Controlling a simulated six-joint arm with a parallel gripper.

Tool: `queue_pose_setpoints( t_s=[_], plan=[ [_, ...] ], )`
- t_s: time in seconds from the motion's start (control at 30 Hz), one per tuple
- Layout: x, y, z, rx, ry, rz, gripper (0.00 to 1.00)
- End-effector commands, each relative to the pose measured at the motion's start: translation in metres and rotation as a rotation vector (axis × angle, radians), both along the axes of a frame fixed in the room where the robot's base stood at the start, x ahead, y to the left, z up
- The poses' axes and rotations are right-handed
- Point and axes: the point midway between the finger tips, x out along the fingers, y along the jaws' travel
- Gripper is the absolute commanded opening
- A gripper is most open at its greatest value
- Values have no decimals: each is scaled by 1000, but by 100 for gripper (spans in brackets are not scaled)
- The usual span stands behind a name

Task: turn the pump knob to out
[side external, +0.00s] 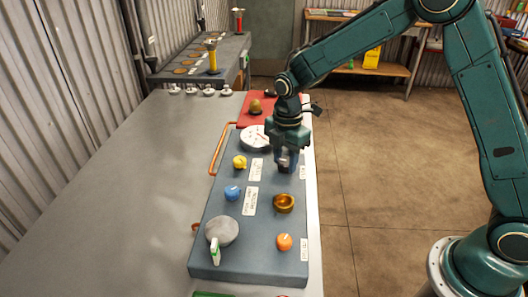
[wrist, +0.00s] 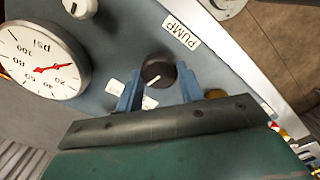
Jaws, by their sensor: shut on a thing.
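The pump knob (wrist: 157,75) is dark and round with a white pointer line, beside a white PUMP label (wrist: 181,31) in the wrist view. The pointer line aims toward the lower left of that view. My gripper (wrist: 159,88) has its two blue fingers on either side of the knob and is shut on it. In the side external view my gripper (side external: 287,168) reaches down onto the far right part of the blue-grey panel (side external: 270,255) and mostly hides the knob. The out marking cannot be made out.
A psi gauge (wrist: 42,60) with a red needle lies left of my gripper in the wrist view. Yellow (side external: 240,162), blue (side external: 232,193) and orange (side external: 285,242) knobs and a brass cup (side external: 284,203) stand on the panel. The bench (side external: 130,200) left of the panel is clear.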

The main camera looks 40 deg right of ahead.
Motion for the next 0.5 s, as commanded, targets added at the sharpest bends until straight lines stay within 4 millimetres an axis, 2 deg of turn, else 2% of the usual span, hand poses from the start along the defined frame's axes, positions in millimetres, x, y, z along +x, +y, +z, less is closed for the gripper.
queue_pose_setpoints(
  t_s=[0.2,0.5],
  plan=[
    [-1,-1,-1,-1,3,150,15],
    [-1,-1,-1,-1,3,247,15]
  ],
)
